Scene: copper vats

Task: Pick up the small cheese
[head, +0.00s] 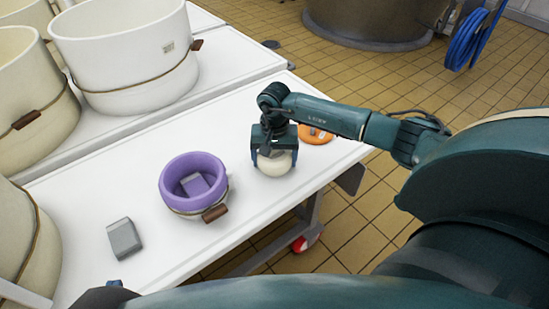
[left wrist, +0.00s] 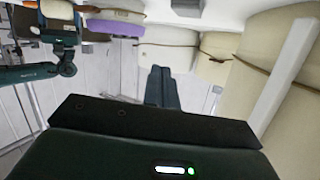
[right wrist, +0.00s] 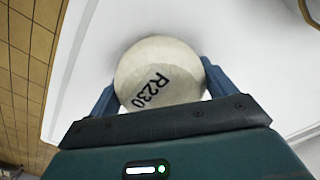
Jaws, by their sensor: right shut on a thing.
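The small cheese (head: 275,163) is a round, cream-white piece at the right part of the white table. I cannot tell whether the cheese touches the table. My left gripper (left wrist: 163,85) has its two fingers together in the left wrist view, empty, away from the cheese.
Another grey block (head: 124,238) lies further left. An orange object (head: 315,134) lies just behind my right gripper. Large cream vats (head: 125,60) stand along the back left.

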